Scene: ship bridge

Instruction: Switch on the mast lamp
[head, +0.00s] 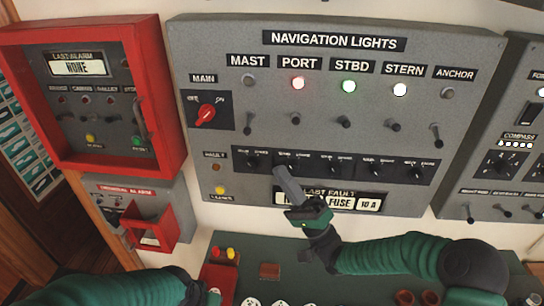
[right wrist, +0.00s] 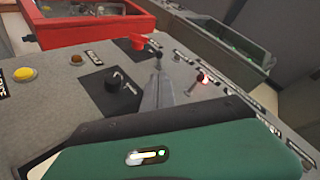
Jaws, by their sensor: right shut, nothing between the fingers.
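The navigation lights panel (head: 225,95) fills the middle of the head view. Its mast lamp (head: 249,80) is dark, and the mast toggle lever (head: 247,129) below it points down. The red main knob (head: 206,113) is turned toward ON; it also shows in the right wrist view (right wrist: 137,42). My right gripper (head: 279,174) is shut and empty, its tips in front of the row of small black knobs, below and right of the mast lever. In the right wrist view the closed fingers (right wrist: 158,85) are beside a black knob (right wrist: 115,80). My left gripper (head: 213,298) barely shows.
The port (head: 298,83), starboard (head: 348,86) and stern (head: 400,89) lamps are lit; the anchor lamp (head: 446,92) is dark. A red-framed alarm box (head: 162,85) stands out at the left. A green desk (head: 330,285) with small items lies below the panel.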

